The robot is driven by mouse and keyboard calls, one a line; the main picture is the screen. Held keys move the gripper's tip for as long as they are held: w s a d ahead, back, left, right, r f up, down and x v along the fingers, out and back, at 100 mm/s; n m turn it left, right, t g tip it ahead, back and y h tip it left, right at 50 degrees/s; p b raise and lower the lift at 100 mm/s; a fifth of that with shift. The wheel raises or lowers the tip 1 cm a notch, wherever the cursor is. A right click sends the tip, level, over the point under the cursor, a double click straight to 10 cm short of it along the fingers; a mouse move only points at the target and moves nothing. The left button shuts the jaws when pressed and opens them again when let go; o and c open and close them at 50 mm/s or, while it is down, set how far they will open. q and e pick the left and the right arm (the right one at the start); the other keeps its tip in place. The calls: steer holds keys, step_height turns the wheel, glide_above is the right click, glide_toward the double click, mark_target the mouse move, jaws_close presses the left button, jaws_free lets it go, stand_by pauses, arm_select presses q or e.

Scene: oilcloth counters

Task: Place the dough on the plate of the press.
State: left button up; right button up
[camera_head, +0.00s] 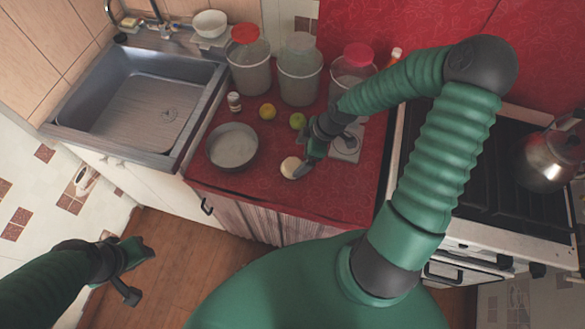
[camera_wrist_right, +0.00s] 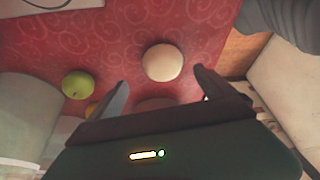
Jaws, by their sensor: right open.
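The dough (camera_head: 290,167) is a small pale ball on the red counter, near its front edge. It also shows in the right wrist view (camera_wrist_right: 162,62), just beyond and between the two fingertips. My right gripper (camera_head: 303,168) is open right beside the dough, with nothing held; its fingertips also show in the wrist view (camera_wrist_right: 160,78). The press (camera_head: 346,148) seems to be the pale grey device to the right of my right gripper, partly hidden by my arm. My left gripper (camera_head: 139,272) is open and empty over the floor at lower left.
A grey metal pan (camera_head: 232,147) stands left of the dough. A green apple (camera_head: 298,121) and a yellow fruit (camera_head: 267,111) lie behind. Several lidded containers line the wall. The sink (camera_head: 140,100) is at left, the stove (camera_head: 500,190) with a kettle (camera_head: 549,160) at right.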

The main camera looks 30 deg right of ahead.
mark_target(291, 167)
steer(key=x, duration=0.3)
steer(key=b+x, duration=0.1)
steer(key=x, duration=0.1)
steer(key=shift+s+a+f, duration=0.1)
steer(key=shift+s+a, duration=0.1)
steer(key=shift+s, duration=0.15)
steer(key=shift+w+a+f, duration=0.15)
steer(key=shift+w+f, duration=0.05)
steer(key=shift+f, duration=0.25)
steer(key=shift+r, duration=0.15)
steer(key=c, duration=1.7)
